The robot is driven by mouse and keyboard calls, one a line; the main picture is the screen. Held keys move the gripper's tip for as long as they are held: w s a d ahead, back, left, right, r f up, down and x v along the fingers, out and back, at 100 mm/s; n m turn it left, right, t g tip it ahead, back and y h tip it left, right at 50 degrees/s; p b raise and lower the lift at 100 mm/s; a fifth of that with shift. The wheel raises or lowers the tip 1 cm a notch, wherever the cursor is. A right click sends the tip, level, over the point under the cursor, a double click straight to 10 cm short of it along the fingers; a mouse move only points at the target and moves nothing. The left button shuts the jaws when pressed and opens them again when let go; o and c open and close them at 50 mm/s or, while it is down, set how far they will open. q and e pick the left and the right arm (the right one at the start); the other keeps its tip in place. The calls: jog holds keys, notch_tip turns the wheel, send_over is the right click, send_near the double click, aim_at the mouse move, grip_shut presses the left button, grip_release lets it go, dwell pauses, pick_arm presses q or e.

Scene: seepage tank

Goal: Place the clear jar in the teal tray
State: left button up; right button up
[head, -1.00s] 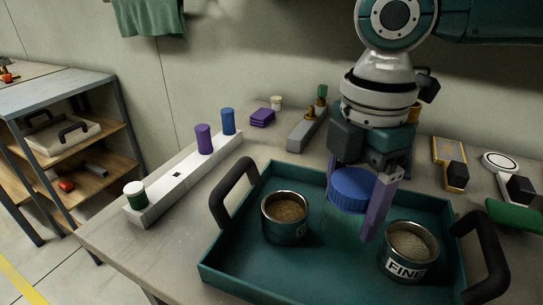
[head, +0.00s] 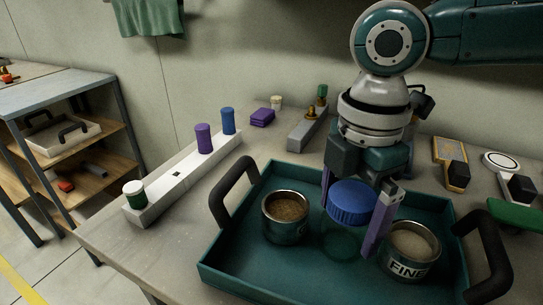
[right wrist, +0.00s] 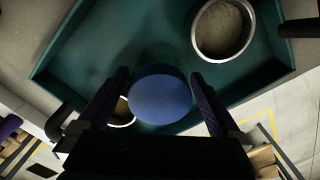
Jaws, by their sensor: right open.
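The clear jar (head: 342,243) with a blue ribbed lid (head: 351,203) is upright inside the teal tray (head: 232,269), between two metal cups. It appears to stand on the tray floor; its see-through base is hard to make out. My right gripper (head: 352,222) is open, with purple fingers on either side of the lid. In the right wrist view the blue lid (right wrist: 160,97) lies between the spread fingers, with a small gap visible beside them. My left gripper is not in view.
In the tray, a cup of brown grains (head: 285,217) is left of the jar, and a cup marked FINE (head: 408,251) is close on its right. Black tray handles (head: 233,190) rise at both ends. A white rack (head: 187,177) with capped vials stands left of the tray.

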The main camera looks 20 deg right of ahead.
notch_tip(320, 180, up, 12)
jog(key=shift+f+p, duration=0.15)
jog(key=shift+p, duration=0.75)
jog(key=shift+a, duration=0.2)
jog(key=s+a+f+m+t+y, duration=0.1)
jog(key=s+a+f+m, duration=0.2)
jog(key=s+a+f+m+t+y, duration=0.1)
jog(key=s+a+f+m, duration=0.2)
jog(key=a, duration=0.1)
jog(key=s+a+f+m+t+y, duration=0.1)
jog(key=s+a+f+m, duration=0.2)
jog(key=s+a+m, duration=0.1)
jog(key=shift+s+t, duration=0.1)
jog(key=shift+t, duration=0.2)
jog(key=s+d+m+h, duration=0.1)
jog(key=s+d+m, duration=0.1)
jog(key=s+d+f+m, duration=0.1)
jog(key=d+m, duration=0.1)
jog(key=d, duration=0.1)
jog(key=s+d+m+h, duration=0.1)
jog(key=s+d+m, duration=0.1)
jog(key=d, duration=0.1)
jog(key=shift+s+f+h, duration=0.3)
jog(key=shift+s+f, duration=0.05)
jog(key=shift+s+d, duration=0.1)
jog(key=shift+d, duration=0.05)
